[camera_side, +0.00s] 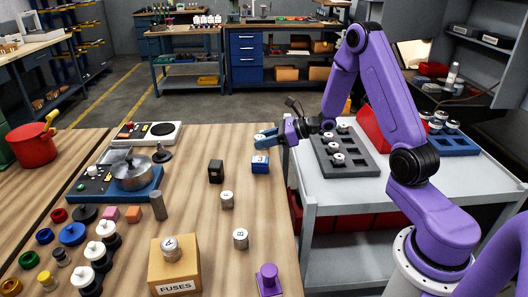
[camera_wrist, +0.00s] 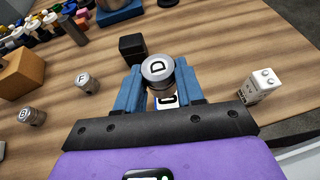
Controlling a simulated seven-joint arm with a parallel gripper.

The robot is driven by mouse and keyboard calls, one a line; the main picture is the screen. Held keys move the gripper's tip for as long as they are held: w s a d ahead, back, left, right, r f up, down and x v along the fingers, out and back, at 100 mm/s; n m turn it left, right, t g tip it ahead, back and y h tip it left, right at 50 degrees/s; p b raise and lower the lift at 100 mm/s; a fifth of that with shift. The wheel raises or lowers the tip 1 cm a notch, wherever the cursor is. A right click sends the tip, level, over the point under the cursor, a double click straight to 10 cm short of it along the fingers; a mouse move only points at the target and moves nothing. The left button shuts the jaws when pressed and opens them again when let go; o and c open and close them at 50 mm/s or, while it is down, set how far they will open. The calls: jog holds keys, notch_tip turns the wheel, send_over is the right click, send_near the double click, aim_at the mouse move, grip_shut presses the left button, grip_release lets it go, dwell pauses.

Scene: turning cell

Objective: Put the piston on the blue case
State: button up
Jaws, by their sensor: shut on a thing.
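My gripper (camera_wrist: 158,84) has blue fingers closed on a silver piston (camera_wrist: 157,68) marked D, its round top facing the wrist camera. In the side view, my gripper (camera_side: 267,138) is over the right edge of the wooden bench, just above the blue case (camera_side: 260,165). The piston cannot be made out clearly there. In the wrist view a small white label with a dark mark shows between the fingers, under the piston; most of what bears it is hidden. I cannot tell whether the piston touches the case.
A black case (camera_side: 216,171) stands left of the blue case. Two silver pistons (camera_side: 227,199) (camera_side: 240,238) stand nearer the camera. A white block (camera_wrist: 260,85) is right of my fingers. A grey tray (camera_side: 340,150) of pistons is on the cart. A FUSES box (camera_side: 175,270) is at the front.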

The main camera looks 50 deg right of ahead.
aim_at(265, 159)
jog(key=shift+f, duration=2)
jog(key=shift+f, duration=0.15)
jog(key=o, duration=1.1)
